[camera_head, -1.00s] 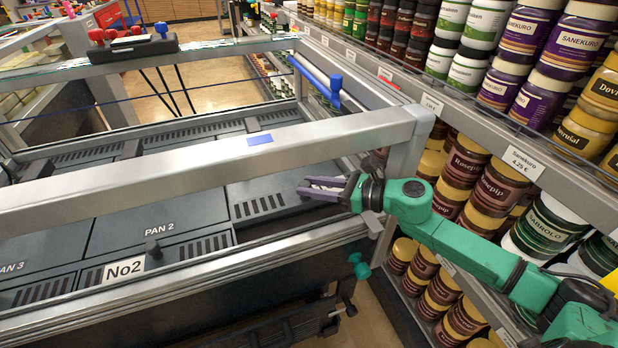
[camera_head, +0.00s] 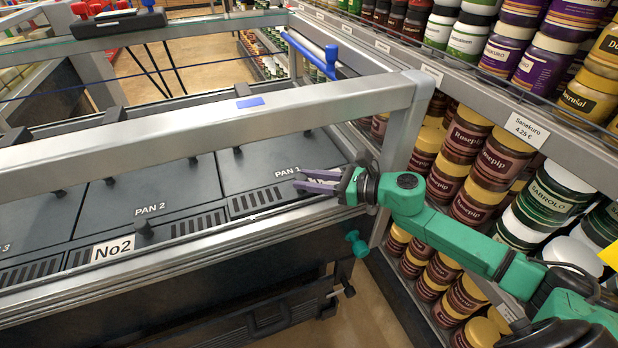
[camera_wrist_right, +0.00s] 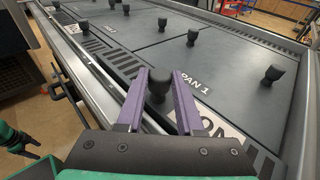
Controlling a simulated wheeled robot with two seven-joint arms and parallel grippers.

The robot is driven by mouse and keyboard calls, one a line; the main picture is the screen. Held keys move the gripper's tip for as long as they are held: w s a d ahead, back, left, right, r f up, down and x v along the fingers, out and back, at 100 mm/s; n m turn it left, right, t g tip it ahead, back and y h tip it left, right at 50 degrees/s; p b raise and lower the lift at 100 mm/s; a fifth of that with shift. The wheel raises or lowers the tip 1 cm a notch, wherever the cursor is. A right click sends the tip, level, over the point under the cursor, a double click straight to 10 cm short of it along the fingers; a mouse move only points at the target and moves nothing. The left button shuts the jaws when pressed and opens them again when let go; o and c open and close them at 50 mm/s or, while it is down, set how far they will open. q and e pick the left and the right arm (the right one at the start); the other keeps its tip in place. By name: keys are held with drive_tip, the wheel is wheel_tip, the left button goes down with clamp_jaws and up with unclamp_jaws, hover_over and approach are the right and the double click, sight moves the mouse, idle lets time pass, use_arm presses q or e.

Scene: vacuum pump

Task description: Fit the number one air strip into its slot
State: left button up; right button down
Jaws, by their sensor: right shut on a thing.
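The number one air strip (camera_head: 262,202) is a dark slotted bar at the near edge of PAN 1 (camera_head: 270,160), in line with the No2 strip (camera_head: 200,222). My right gripper (camera_head: 302,182) is shut on its black knob; in the right wrist view the knob (camera_wrist_right: 158,88) sits between the purple fingers (camera_wrist_right: 160,74). The white number label (camera_wrist_right: 222,130) is partly hidden behind the gripper. The strip lies low along the front rim; I cannot tell whether it is flush in its slot. My left gripper is not in view.
A metal rail (camera_head: 200,140) crosses above the pans. The front rim (camera_head: 180,252) runs close to the strip. Shelves of jars (camera_head: 470,155) stand close on the right, beside my right arm. A teal knob (camera_head: 357,243) sticks out below the front rim.

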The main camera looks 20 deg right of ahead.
idle(0.5)
idle(0.3)
drive_tip(key=shift+b, duration=0.3)
idle(0.3)
idle(0.4)
drive_tip(key=shift+b, duration=0.4)
drive_tip(key=shift+f+b, duration=1.15)
drive_tip(key=shift+b, duration=0.1)
drive_tip(key=shift+r, duration=0.15)
